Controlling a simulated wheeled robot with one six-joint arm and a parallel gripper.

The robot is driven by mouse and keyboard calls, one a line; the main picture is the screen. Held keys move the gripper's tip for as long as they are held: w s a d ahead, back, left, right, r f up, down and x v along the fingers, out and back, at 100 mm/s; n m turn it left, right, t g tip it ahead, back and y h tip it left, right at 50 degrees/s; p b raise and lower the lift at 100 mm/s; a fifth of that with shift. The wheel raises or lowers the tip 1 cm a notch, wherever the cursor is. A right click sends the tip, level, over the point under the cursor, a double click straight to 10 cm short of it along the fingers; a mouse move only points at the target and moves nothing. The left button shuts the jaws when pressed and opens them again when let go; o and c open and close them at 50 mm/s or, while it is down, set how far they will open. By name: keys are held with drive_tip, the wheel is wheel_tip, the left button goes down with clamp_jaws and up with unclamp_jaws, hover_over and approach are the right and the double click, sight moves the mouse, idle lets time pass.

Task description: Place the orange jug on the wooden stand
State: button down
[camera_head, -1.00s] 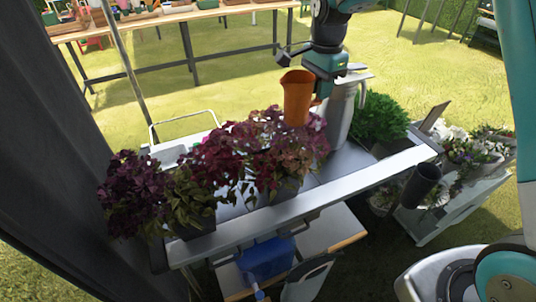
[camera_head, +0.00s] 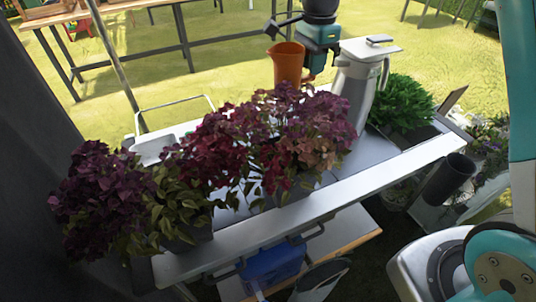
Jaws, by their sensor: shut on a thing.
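The orange jug (camera_head: 287,62) is upright, held above the far side of the metal table, behind the purple-leaved plants. My gripper (camera_head: 307,72) is at the jug's right side and shut on it; the fingertips are partly hidden. The jug's lower end is partly hidden by leaves. I cannot tell for sure which thing is the wooden stand. A wooden-topped table (camera_head: 62,17) stands in the back left, and a wood-edged shelf (camera_head: 352,243) lies under the metal table.
A silver pitcher (camera_head: 358,82) stands just right of my gripper. Purple plants (camera_head: 285,135) crowd the front left of the metal table (camera_head: 330,195). A green plant (camera_head: 402,103) is at its right. A thin pole (camera_head: 115,65) rises at the left. Open grass lies behind.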

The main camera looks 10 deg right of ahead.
drive_tip(key=shift+w+f, duration=0.1)
drive_tip(key=shift+f, duration=0.7)
wheel_tip(320, 180, down, 19)
drive_tip(key=p, duration=0.3)
drive_tip(key=shift+d+f, duration=0.1)
drive_tip(key=c, duration=1)
unclamp_jaws()
drive_tip(key=shift+f, duration=0.1)
